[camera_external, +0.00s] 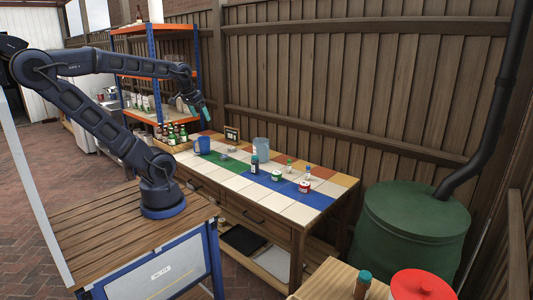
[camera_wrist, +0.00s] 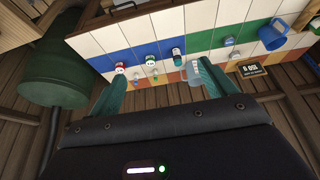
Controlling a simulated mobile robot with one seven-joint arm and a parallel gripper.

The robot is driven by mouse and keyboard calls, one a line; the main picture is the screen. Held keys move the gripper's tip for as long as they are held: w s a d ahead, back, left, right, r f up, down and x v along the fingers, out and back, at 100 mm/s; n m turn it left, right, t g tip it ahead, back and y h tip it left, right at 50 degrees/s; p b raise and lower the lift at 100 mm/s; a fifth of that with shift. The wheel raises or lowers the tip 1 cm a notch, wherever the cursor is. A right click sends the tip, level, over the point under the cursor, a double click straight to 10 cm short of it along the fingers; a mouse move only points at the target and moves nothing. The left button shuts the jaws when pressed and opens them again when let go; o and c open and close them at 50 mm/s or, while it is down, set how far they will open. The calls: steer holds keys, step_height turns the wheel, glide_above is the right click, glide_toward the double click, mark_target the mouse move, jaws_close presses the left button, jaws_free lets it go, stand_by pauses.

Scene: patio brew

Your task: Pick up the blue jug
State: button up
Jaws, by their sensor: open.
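The blue jug (camera_external: 203,146) stands at the far left end of the tiled table, close to the bottle crate. In the wrist view the blue jug (camera_wrist: 272,36) is at the upper right, with its handle showing. My gripper (camera_external: 203,108) is raised above the table's far end, higher than the jug and apart from it. In the wrist view my gripper (camera_wrist: 162,82) has its two teal fingers spread wide with nothing held between them. The jug lies beyond the right finger there.
A wooden crate of bottles (camera_external: 172,139) is left of the jug. A pale blue-grey container (camera_external: 261,149), a small sign (camera_external: 232,134), a dark blue bottle (camera_external: 255,165) and several small jars share the table. Shelves (camera_external: 152,75) stand behind my gripper; a fence runs along the back.

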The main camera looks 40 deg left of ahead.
steer(key=shift+o, duration=1.3)
steer(key=shift+w, duration=0.1)
